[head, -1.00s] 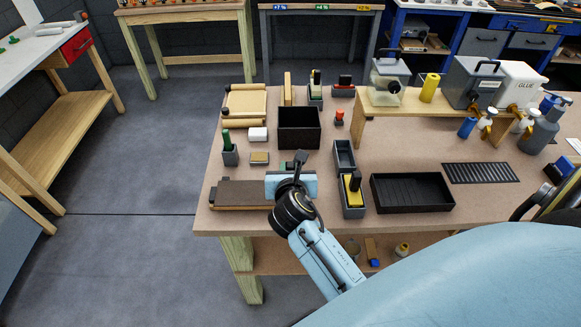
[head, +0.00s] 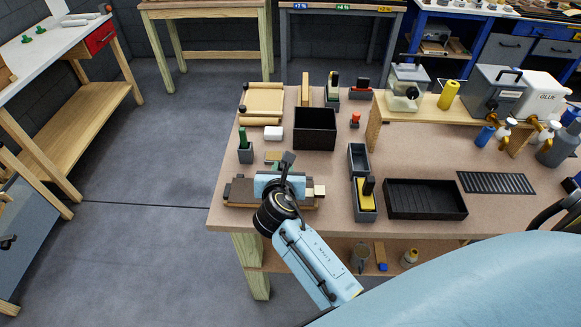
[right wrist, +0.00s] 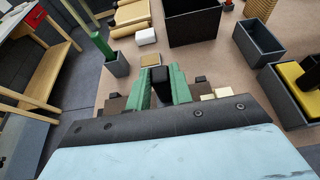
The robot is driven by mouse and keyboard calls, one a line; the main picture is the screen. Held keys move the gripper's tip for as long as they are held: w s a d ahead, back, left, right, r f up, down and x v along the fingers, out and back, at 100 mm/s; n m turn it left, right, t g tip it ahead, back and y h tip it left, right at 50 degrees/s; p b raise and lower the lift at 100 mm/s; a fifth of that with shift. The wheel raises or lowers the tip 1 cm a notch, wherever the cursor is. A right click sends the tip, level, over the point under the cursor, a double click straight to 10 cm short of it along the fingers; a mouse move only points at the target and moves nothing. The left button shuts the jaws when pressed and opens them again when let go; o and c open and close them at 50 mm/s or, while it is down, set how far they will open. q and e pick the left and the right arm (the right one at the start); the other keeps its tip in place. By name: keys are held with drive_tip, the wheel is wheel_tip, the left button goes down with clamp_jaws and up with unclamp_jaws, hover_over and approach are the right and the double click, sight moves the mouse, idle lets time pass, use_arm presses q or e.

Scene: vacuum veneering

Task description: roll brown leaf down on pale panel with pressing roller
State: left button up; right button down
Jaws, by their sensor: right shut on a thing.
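The brown leaf (head: 240,191) lies on the pale panel (head: 319,190) at the table's near left edge. The panel's pale end shows at the right. The leaf also shows either side of my gripper in the right wrist view (right wrist: 115,104). My right gripper (head: 282,186) is over the middle of the leaf. Its green fingers (right wrist: 162,82) are shut on the black handle of the pressing roller (right wrist: 160,76). The roller's drum is hidden, so I cannot tell whether it touches the leaf. My left gripper is not in view.
Behind the panel are a grey holder with a green-handled tool (head: 245,152), a white block (head: 273,133) and a dark open box (head: 315,130). To the right are a grey bin with a yellow item (head: 366,200) and a black tray (head: 425,200). Floor lies left of the table.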

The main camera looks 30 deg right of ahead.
drive_tip(key=w+a, duration=0.6)
drive_tip(key=a, duration=0.5)
drive_tip(key=shift+w+f+b, duration=0.15)
drive_tip(key=shift+w+b, duration=0.2)
drive_tip(key=shift+b, duration=0.05)
idle(1.0)
drive_tip(key=shift+d, duration=0.1)
